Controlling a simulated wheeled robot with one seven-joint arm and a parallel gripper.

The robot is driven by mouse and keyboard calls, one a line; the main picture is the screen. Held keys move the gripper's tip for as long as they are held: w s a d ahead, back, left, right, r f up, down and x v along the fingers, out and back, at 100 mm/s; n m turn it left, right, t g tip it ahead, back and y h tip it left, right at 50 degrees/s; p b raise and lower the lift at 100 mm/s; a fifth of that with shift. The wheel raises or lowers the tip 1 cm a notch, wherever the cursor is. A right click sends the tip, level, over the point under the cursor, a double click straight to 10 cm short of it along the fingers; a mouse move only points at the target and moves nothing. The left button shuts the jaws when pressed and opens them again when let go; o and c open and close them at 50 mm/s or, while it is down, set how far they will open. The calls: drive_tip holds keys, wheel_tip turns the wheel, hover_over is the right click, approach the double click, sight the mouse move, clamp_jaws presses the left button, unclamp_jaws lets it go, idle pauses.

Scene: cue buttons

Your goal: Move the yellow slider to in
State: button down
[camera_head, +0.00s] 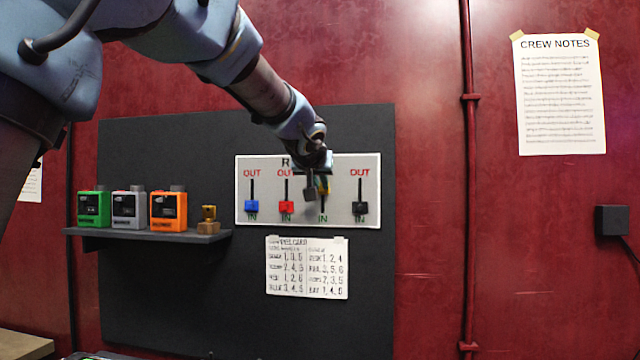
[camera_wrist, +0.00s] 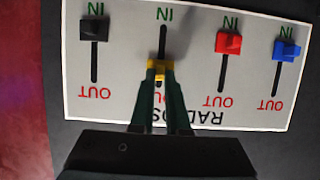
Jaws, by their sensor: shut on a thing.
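The slider panel (camera_head: 340,215) is a pale plate with red OUT labels at the top and green IN labels at the bottom.
The blue slider (camera_head: 252,206), red slider (camera_head: 286,207) and black slider (camera_head: 360,208) stand at the IN end. A paper card (camera_head: 307,267) hangs below. A shelf (camera_head: 148,237) with several small devices is left.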

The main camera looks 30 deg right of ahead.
drive_tip(key=shift+f, duration=0.1)
idle(0.3)
wheel_tip(320, 180, down, 5)
drive_tip(key=b, duration=0.6)
drive_tip(key=c, duration=0.9)
unclamp_jaws()
drive_tip(key=b+v, duration=0.5)
drive_tip(key=v, duration=0.6)
